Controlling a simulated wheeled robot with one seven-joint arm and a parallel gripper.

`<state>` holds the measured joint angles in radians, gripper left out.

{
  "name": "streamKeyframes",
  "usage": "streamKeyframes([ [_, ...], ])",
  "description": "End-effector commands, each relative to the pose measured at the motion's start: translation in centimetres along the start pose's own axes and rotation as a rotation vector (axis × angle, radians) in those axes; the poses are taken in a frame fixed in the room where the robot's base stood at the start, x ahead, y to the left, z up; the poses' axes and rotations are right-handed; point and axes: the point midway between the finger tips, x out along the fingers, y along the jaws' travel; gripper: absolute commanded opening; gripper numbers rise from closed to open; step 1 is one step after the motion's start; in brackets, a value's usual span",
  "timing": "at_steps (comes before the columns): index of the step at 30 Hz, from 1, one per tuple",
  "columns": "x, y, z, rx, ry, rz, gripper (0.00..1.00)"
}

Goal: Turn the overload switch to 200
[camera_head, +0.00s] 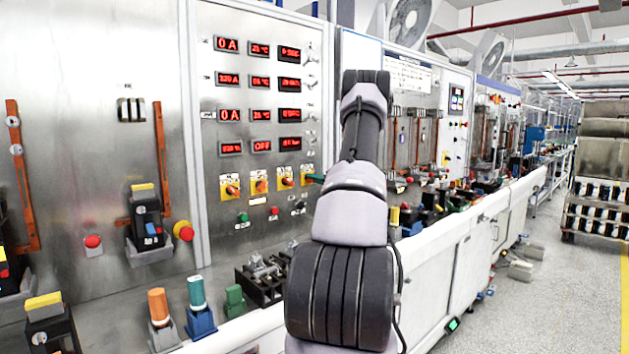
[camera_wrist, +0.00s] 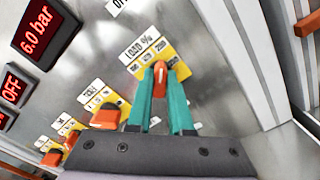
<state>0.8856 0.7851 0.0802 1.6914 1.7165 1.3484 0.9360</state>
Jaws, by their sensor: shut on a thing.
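The overload switch is an orange rotary knob (camera_wrist: 160,75) on a yellow plate with a label reading LOAD %, the end one of a row of similar knobs in the wrist view. The plate's small numbers are too blurred to read surely. My gripper (camera_wrist: 161,82) has its two teal fingers shut on this knob, one on each side. In the head view my gripper (camera_head: 316,178) shows only as a bit of teal at the right end of the knob row. My arm hides the rest of it. The knob's exact pointed setting cannot be told.
A neighbouring orange knob (camera_wrist: 106,118) sits close beside my fingers. Red displays (camera_head: 260,80) are above the knob row, and push buttons (camera_head: 243,218) are below it. A bench (camera_head: 228,340) with breakers and coloured parts runs beneath the panel.

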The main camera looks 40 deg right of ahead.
Motion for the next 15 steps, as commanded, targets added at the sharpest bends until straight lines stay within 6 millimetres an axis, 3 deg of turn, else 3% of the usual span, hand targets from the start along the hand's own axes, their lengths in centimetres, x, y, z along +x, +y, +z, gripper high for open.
streamKeyframes([
  [4, -0.13, -0.20, -0.10, 0.000, 0.002, -0.004, 0.00],
  [5, -0.13, -0.21, -0.10, 0.000, 0.002, -0.004, 0.23],
  [7, -0.12, -0.19, -0.09, 0.000, 0.002, -0.004, 0.49],
  [15, -0.05, -0.08, -0.04, -0.001, 0.001, -0.002, 0.49],
])
